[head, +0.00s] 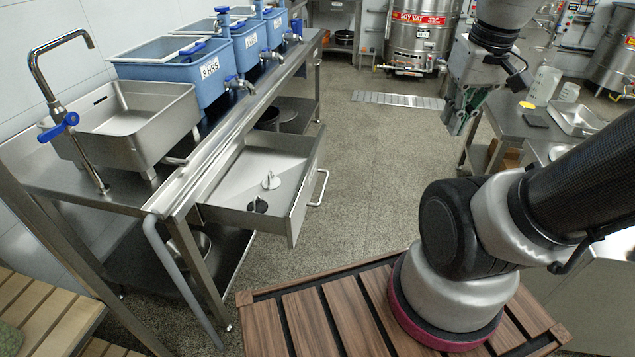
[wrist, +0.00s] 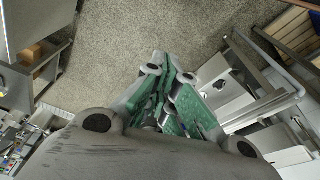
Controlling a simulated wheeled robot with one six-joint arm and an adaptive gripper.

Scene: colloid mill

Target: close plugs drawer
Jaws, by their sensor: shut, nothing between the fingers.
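The plugs drawer (head: 258,209) is a steel drawer standing open under the sink bench, pulled out toward the aisle. Its bar handle (head: 320,188) is on the front panel. My gripper (head: 456,128) hangs in the air to the right of the drawer, well apart from the handle. In the wrist view its green-padded fingers (wrist: 172,62) are shut together and empty. The drawer also shows at the right of the wrist view (wrist: 240,103), partly hidden by the fingers.
The steel bench holds a sink (head: 125,122) and several blue soaking tubs (head: 170,68). A side table (head: 515,122) with a bottle (head: 545,84) and tray stands at the right. The speckled floor (head: 370,150) between is clear. A soy vat (head: 416,40) stands at the back.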

